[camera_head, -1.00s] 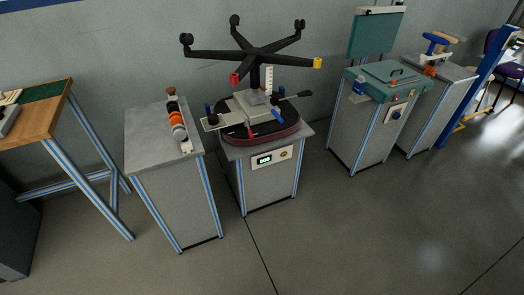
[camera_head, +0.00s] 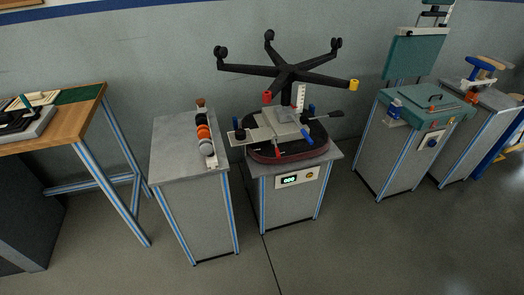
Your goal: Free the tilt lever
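An upside-down chair assembly stands on a grey pedestal (camera_head: 325,157) with a lit green display. Its dark round seat (camera_head: 262,152) lies at the bottom, and a metal mechanism plate (camera_head: 268,133) sits on it. The black star base (camera_head: 288,73) with casters points upward. A dark lever with a paddle end (camera_head: 335,113) sticks out to the right of the mechanism; it looks like the tilt lever. Blue, red and black knobs or handles sit around the plate. What holds the lever is too small to tell. Neither of my grippers is in view.
A wooden bench (camera_head: 75,125) is at far left. A teal-topped station (camera_head: 425,108) and another grey stand are at right. The floor in front is clear.

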